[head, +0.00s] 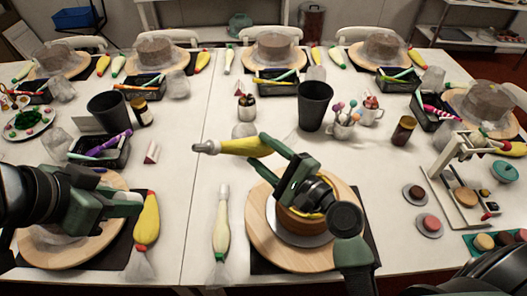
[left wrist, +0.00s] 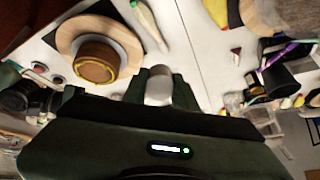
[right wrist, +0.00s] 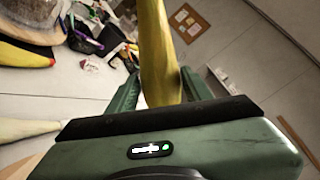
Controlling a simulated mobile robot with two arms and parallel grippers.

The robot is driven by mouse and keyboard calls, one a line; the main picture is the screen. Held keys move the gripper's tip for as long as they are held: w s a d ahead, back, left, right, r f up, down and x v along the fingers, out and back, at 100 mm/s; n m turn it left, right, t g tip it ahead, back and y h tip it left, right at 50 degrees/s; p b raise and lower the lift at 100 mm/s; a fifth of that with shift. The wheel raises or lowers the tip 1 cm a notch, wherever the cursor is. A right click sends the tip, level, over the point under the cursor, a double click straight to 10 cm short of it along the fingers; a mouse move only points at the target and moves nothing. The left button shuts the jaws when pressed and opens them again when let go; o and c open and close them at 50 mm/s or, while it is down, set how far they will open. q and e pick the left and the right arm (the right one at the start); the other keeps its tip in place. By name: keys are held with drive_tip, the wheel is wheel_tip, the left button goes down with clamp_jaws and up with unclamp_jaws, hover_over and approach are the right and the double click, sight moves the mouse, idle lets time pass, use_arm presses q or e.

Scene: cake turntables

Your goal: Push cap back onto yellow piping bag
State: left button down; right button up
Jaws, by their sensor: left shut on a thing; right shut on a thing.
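The yellow piping bag (head: 243,146) is held up over the table, lying nearly level with its grey nozzle (head: 206,147) pointing left. My right gripper (head: 272,147) is shut on the bag's body. The yellow bag also stands between its fingers in the right wrist view (right wrist: 158,60). My left gripper (head: 128,203) is at the left, lower in the picture and well apart from the nozzle. It is shut on a small pale grey piece, seemingly the cap (left wrist: 159,86), best seen in the left wrist view. The cap and the nozzle are apart.
A cake on a wooden turntable (head: 263,236) stands below my right gripper. Another turntable (head: 97,247) is under my left arm. A yellow bag (head: 147,218) and a pale bag (head: 221,225) lie between them. A black cup (head: 314,106) stands behind.

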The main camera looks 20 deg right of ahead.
sight(193, 148)
use_arm(q)
drive_tip(key=w+d+r+m+h, duration=0.3)
drive_tip(key=d+r+m+h, duration=0.25)
drive_tip(key=r+m, duration=0.45)
drive_tip(key=shift+m+g+h, duration=0.3)
drive_tip(key=shift+m+h, duration=0.05)
drive_tip(key=shift+m, duration=0.25)
drive_tip(key=x, duration=0.5)
drive_tip(key=shift+s+d+f, duration=0.15)
drive_tip(key=shift+s+f, duration=0.1)
drive_tip(key=shift+f, duration=0.35)
drive_tip(key=shift+w+d+f, duration=0.1)
drive_tip(key=shift+d+f, duration=0.05)
drive_tip(key=shift+f, duration=0.05)
drive_tip(key=shift+w+f, duration=0.15)
drive_tip(key=shift+w, duration=0.05)
drive_tip(key=shift+d+f, duration=0.15)
drive_tip(key=shift+x, duration=1)
drive_tip(key=shift+x, duration=1.35)
drive_tip(key=shift+w, duration=0.1)
